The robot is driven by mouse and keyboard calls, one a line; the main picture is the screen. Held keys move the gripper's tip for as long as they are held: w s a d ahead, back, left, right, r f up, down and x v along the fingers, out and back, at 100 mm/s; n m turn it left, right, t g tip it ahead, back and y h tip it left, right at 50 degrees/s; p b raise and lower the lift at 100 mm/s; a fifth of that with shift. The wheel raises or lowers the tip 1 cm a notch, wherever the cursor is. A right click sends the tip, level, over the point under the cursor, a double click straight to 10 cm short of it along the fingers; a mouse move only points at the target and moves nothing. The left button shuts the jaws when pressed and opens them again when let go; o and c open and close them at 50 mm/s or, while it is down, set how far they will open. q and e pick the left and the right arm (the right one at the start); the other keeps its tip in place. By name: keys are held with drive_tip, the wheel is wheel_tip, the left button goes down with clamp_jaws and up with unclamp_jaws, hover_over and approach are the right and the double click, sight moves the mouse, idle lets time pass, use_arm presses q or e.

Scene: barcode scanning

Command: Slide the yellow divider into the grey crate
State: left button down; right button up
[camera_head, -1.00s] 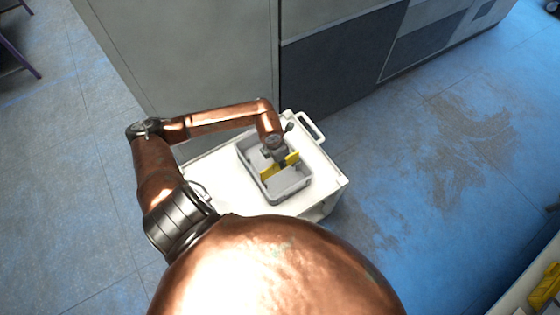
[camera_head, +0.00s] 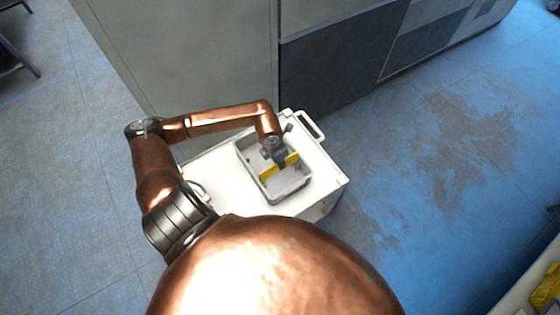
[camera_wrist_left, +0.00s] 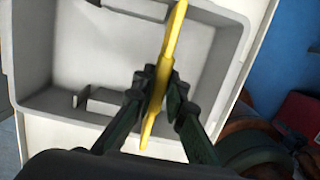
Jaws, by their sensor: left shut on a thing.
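The yellow divider (camera_head: 266,173) is at the grey crate (camera_head: 284,192) in the head view, spanning part of its width. In the left wrist view the divider (camera_wrist_left: 174,42) is a thin yellow edge seen from above, between the fingers of my left gripper (camera_wrist_left: 158,92). My left gripper (camera_head: 281,160) is shut on the divider over the crate. The crate (camera_wrist_left: 42,98) also shows below it in the wrist view, with small grey slot pieces (camera_wrist_left: 98,98) on its floor. How deep the divider sits cannot be told. My right gripper is not in view.
The crate stands on a white cart top (camera_head: 215,162) with a handle (camera_head: 312,126) at its far right. Grey cabinets (camera_head: 180,55) stand behind. Open blue floor (camera_head: 430,200) lies to the right. Another yellow thing (camera_head: 546,290) sits at the lower right corner.

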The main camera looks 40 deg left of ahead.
sight(280, 171)
use_arm(q)
drive_tip(key=shift+f+b, duration=1.65)
drive_tip(key=shift+f, duration=1)
drive_tip(key=c, duration=1.9)
unclamp_jaws()
drive_tip(key=shift+r, duration=0.1)
wheel_tip(280, 171, up, 11)
drive_tip(key=p, duration=0.7)
